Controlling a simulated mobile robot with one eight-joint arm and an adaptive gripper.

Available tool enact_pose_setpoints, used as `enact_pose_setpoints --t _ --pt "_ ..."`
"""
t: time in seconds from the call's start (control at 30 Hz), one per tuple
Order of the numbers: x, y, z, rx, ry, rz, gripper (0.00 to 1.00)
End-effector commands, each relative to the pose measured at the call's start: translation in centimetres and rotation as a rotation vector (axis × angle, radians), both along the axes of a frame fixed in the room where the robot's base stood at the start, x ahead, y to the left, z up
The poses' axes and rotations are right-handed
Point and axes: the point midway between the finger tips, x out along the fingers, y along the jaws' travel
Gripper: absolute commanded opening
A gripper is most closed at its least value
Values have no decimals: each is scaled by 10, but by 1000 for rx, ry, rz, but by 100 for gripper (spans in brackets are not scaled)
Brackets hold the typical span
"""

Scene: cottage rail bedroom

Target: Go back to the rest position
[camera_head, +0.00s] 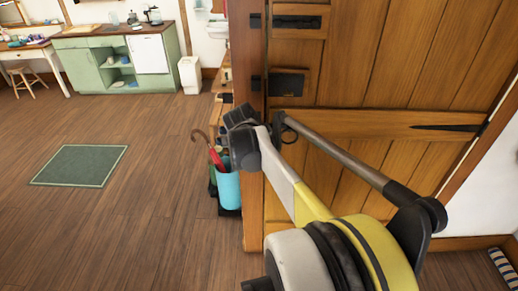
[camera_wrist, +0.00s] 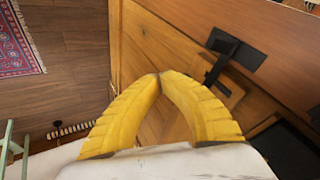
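My gripper (camera_wrist: 159,76) shows in the wrist view as two yellow ribbed fingers whose tips touch. It is shut and nothing shows between the fingers. In the head view, my arm reaches up and left across the wooden door, and the fingers cannot be made out there. The wooden door (camera_head: 412,60) fills the right side of the head view. In the wrist view, a black latch (camera_wrist: 236,47) on wood lies to the right of my fingertips. I cannot tell the gap between fingers and wood.
A light-blue bin (camera_head: 229,188) with a red umbrella (camera_head: 215,156) stands left of the door, close to my arm. A green mat (camera_head: 80,165) lies on the open floor. A green cabinet (camera_head: 88,70) and white bin (camera_head: 189,75) stand behind. A striped mat (camera_head: 504,268) lies right.

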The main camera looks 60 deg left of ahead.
Motion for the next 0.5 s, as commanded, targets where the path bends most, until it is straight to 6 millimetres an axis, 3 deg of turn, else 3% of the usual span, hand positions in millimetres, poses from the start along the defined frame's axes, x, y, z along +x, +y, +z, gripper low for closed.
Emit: enact_pose_setpoints --t 0.03,0.3,0.5 --pt "4 -6 5 0 0 -2 0" --pt "-35 -21 59 -1 -1 0 0" --pt "-48 -27 77 -1 -1 0 0"
